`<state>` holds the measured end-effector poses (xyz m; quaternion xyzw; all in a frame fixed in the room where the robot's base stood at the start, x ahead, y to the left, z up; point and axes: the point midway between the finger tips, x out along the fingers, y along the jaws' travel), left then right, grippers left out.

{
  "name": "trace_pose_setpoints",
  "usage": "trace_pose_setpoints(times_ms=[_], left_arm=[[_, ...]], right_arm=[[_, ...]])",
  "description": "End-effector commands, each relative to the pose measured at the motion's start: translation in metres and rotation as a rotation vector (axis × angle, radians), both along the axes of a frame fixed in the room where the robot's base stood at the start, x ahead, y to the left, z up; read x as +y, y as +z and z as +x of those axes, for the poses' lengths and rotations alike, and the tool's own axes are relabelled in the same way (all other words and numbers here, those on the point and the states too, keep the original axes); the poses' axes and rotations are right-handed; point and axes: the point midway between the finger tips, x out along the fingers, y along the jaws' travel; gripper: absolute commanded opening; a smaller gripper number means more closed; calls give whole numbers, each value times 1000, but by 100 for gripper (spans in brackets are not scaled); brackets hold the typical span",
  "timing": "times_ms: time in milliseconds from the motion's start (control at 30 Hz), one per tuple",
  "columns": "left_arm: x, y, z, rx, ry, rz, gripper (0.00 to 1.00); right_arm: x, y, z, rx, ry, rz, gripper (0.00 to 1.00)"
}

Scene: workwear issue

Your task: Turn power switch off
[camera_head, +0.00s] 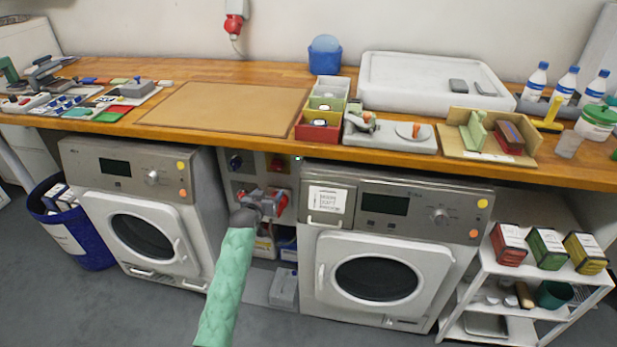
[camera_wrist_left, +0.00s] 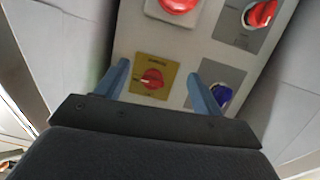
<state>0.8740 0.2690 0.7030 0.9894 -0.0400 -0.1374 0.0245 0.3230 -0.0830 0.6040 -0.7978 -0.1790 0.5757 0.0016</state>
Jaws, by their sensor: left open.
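A grey switch panel (camera_head: 230,190) stands between the two front-loading machines. In the left wrist view, a red rotary knob on a yellow plate (camera_wrist_left: 152,78) appears between my left fingers, and a blue knob (camera_wrist_left: 222,95) sits beside the right finger. Another red knob (camera_wrist_left: 262,12) and a round red button (camera_wrist_left: 178,5) show at the top. My left gripper (camera_head: 270,202) is open before the panel and hides part of it; it also shows in the left wrist view (camera_wrist_left: 160,76). I see no contact with a knob. Plate lettering is too small to read. My right gripper is out of view.
The left machine (camera_head: 140,195) and right machine (camera_head: 385,235) flank the narrow panel bay. The wooden counter (camera_head: 190,75) overhangs it. A grey box (camera_head: 284,290) sits low in the bay. A white shelf cart (camera_head: 520,285) stands at the right.

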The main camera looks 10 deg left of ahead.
Motion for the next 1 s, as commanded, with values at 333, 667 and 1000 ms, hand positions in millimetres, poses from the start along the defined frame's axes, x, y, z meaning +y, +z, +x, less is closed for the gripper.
trace_pose_setpoints(times_ms=[333,667,1000], left_arm=[[10,41,10,-274,48,35,68],[9,43,42,-279,46,46,68],[7,42,81,-277,46,45,68]], right_arm=[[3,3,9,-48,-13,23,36],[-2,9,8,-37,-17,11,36],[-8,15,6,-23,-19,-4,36]])
